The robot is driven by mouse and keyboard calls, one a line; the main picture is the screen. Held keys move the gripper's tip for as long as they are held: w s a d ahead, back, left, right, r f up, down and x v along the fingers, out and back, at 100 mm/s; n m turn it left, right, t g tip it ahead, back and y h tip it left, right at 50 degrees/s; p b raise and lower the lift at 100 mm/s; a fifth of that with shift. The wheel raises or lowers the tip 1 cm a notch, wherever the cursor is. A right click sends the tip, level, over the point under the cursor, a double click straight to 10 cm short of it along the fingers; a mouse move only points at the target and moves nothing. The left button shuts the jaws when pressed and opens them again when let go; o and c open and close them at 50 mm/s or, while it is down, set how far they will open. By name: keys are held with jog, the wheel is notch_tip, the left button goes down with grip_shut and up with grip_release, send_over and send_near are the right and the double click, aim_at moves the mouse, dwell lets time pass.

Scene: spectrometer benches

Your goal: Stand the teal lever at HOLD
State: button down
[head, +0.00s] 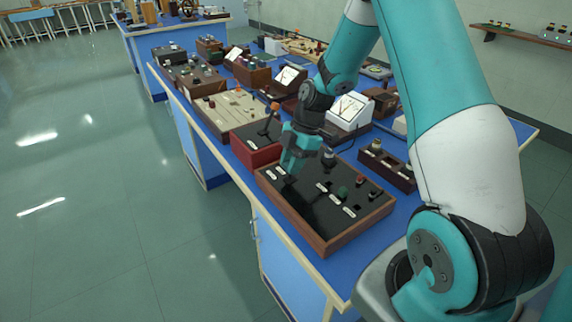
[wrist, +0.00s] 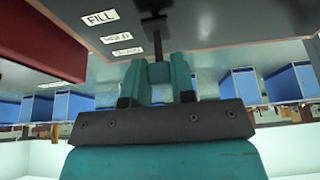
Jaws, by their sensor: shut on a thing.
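The black control panel (head: 310,205) in a wooden frame lies on the blue bench. My gripper (head: 288,168) is low over its far left end. In the wrist view my gripper (wrist: 158,82) is shut on the teal lever (wrist: 157,45), whose dark shaft runs from the panel to between the fingers. Its knob is mostly hidden by the fingers, which are also teal. Beside the shaft are three white labels; the FILL label (wrist: 101,17) reads clearly, the middle label (wrist: 116,38) and the third (wrist: 127,51) are hard to read. Which label the lever stands at, I cannot tell.
A green knob (head: 343,191) and a red knob (head: 360,181) stand on the same panel, near a black knob (head: 328,156). A red box (head: 254,146) with an orange-tipped lever stands just behind the panel. A dark wooden rack (head: 390,166) is to the right.

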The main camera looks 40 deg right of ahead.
jog(key=shift+d+y, duration=0.35)
jog(key=shift+y, duration=0.25)
jog(key=c, duration=1)
grip_release()
jog(key=shift+o, duration=0.2)
jog(key=shift+r, duration=0.1)
jog(key=v, duration=1.7)
